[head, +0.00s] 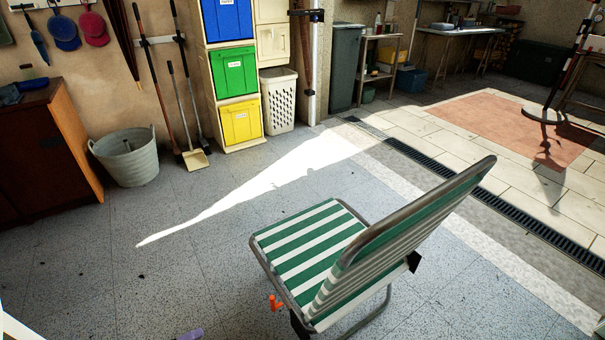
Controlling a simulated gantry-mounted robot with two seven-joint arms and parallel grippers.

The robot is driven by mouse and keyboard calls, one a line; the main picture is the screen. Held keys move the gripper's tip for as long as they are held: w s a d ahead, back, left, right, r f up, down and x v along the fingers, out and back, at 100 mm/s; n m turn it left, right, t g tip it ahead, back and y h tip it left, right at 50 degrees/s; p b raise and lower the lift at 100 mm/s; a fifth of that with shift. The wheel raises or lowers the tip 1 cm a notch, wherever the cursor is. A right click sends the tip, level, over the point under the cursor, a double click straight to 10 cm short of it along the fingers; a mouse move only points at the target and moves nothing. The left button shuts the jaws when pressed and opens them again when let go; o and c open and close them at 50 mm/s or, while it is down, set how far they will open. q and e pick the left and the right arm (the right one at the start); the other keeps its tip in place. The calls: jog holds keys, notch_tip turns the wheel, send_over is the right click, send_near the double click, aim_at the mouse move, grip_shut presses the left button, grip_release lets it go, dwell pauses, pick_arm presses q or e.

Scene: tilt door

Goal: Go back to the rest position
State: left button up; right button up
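Neither of my grippers shows in the head view, so their pose and whether they hold anything are hidden. A white sliver at the lower left edge and a small pale piece at the lower right edge are cut off; I cannot tell what they are. No door panel can be made out. A bright patch of sunlight lies on the floor (215,255) by the passage to the paved area.
A green-and-white striped folding chair (310,245) stands close in front. A brown cabinet (45,150), metal tub (128,158), brooms and colored bins (234,72) line the wall. A drain grate (470,188) crosses the floor. The left-middle floor is mostly clear.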

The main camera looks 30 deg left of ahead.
pick_arm(q)
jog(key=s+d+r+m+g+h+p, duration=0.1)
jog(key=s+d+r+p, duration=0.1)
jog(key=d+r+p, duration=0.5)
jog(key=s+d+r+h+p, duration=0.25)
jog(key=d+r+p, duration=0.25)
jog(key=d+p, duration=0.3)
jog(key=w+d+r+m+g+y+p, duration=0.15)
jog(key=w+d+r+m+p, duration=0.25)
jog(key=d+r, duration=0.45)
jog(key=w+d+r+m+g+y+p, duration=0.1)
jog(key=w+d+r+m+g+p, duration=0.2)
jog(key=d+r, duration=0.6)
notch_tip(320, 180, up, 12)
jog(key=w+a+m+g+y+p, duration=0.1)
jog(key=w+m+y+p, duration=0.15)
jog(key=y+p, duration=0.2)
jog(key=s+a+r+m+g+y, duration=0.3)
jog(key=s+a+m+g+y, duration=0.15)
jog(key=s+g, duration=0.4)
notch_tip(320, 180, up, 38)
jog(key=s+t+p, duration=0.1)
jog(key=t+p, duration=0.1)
jog(key=p, duration=3.5)
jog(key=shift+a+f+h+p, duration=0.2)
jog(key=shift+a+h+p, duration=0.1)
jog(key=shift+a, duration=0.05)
